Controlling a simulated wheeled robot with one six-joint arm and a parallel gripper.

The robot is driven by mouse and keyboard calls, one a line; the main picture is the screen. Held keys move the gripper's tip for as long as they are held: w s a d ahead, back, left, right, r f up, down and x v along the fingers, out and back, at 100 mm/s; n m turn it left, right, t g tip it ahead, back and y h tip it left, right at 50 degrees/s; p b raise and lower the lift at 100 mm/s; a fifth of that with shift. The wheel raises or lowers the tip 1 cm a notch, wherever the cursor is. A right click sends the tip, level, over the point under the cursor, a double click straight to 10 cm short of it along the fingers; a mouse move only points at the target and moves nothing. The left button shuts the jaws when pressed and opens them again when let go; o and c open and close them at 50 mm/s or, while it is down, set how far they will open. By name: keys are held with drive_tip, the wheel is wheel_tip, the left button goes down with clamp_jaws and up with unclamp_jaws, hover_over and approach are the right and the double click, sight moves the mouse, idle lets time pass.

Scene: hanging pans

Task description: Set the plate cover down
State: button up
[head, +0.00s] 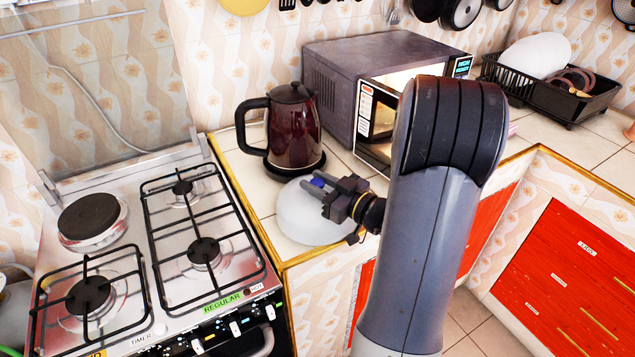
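The plate cover (306,219) is a pale, translucent white dome with a blue knob on top. It is at the counter's left front corner, in front of the kettle. It looks level. I cannot tell whether its rim touches the counter tiles or is slightly above them. My gripper (317,186) reaches in from the right over the dome, with its fingers around the blue knob. It appears shut on the knob. The gripper body hides the dome's right side.
A dark red kettle (294,128) stands close behind the cover. A microwave (345,65) with its lit interior showing is behind to the right. The gas stove (160,250) lies left of the counter (256,187). A black dish rack (555,98) holding a white plate is far right.

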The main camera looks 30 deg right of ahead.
drive_tip(key=o, duration=0.4)
drive_tip(key=shift+r, duration=0.1)
drive_tip(key=shift+r+p, duration=0.25)
drive_tip(key=shift+p, duration=0.05)
drive_tip(key=b+v, duration=0.1)
drive_tip(key=v, duration=1.1)
drive_tip(key=shift+f, duration=0.15)
